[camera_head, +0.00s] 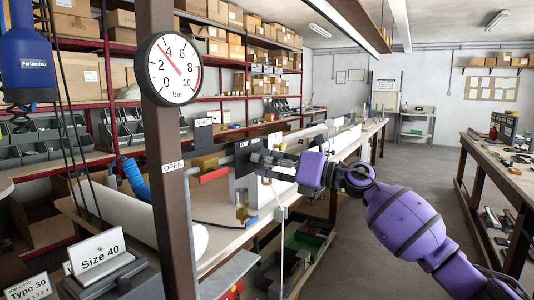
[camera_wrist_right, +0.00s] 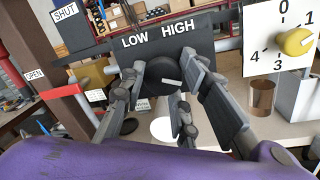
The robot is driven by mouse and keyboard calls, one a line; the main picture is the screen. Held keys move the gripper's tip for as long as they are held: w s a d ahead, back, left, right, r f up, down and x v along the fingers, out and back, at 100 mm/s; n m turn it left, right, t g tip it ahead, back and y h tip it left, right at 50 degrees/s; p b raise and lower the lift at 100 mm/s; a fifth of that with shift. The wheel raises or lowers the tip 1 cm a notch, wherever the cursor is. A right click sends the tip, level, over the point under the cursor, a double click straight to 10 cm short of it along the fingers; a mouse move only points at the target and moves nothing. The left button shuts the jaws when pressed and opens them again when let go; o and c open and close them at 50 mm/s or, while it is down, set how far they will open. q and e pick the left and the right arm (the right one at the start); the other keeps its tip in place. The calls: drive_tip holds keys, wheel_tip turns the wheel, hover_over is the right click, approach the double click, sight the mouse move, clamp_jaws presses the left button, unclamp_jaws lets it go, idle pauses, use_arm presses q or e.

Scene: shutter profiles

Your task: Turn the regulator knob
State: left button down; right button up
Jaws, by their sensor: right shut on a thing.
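The regulator knob (camera_wrist_right: 166,74) is a dark round knob with a pale pointer line, on a dark panel (camera_wrist_right: 205,46) lettered LOW and HIGH. The pointer is toward the HIGH side. My right gripper (camera_wrist_right: 163,86) is shut on the knob, one finger on each side. In the head view my right gripper (camera_head: 262,160) reaches the panel from the right and hides the knob. The round pressure gauge (camera_head: 180,84) on the brown post has its red needle between 2 and 4 bar, close to 4. My left gripper is not in view.
A red lever (camera_head: 213,175) sticks out near the OPEN and SHUT labels, left of the panel. A white dial plate with a yellow knob (camera_wrist_right: 295,41) stands to the right. The brown post (camera_head: 168,200) rises in front of the bench.

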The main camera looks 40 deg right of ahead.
drive_tip(key=shift+a+r+m+t+p, duration=0.1)
drive_tip(key=shift+r+m+t+p, duration=0.25)
drive_tip(key=shift+m+p, duration=0.7)
drive_tip(key=shift+r, duration=0.1)
drive_tip(key=o, duration=0.9)
drive_tip(key=shift+o, duration=0.5)
drive_tip(key=shift+s+f, duration=0.15)
drive_tip(key=shift+f, duration=0.1)
